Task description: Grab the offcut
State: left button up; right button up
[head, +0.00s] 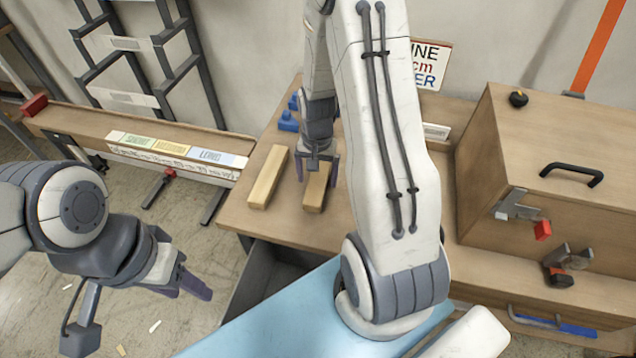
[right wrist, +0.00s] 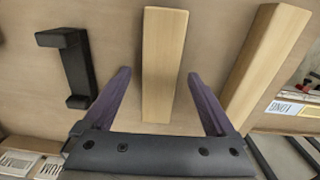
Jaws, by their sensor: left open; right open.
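Two pale wooden pieces lie apart on the bench; nothing marks either as the offcut. The shorter-looking piece (head: 314,193) is below my right gripper (head: 319,170) in the head view. In the right wrist view this piece (right wrist: 163,62) lies between the open fingers of my right gripper (right wrist: 159,76), with a gap on both sides. The other wooden piece (head: 268,177) lies to its left in the head view; it also shows at the right of the right wrist view (right wrist: 262,65). My left gripper (head: 186,284) is open and empty over the floor.
A black bracket (right wrist: 72,66) lies beside the middle piece in the right wrist view. Blue objects (head: 289,120) stand behind my right gripper. A wooden box (head: 545,165) with a black handle fills the right. A labelled beam (head: 105,127) runs along the left.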

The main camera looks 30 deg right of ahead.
jog(key=shift+f, duration=0.5)
jog(key=shift+c, duration=0.3)
grip_shut()
jog(key=shift+r, duration=0.1)
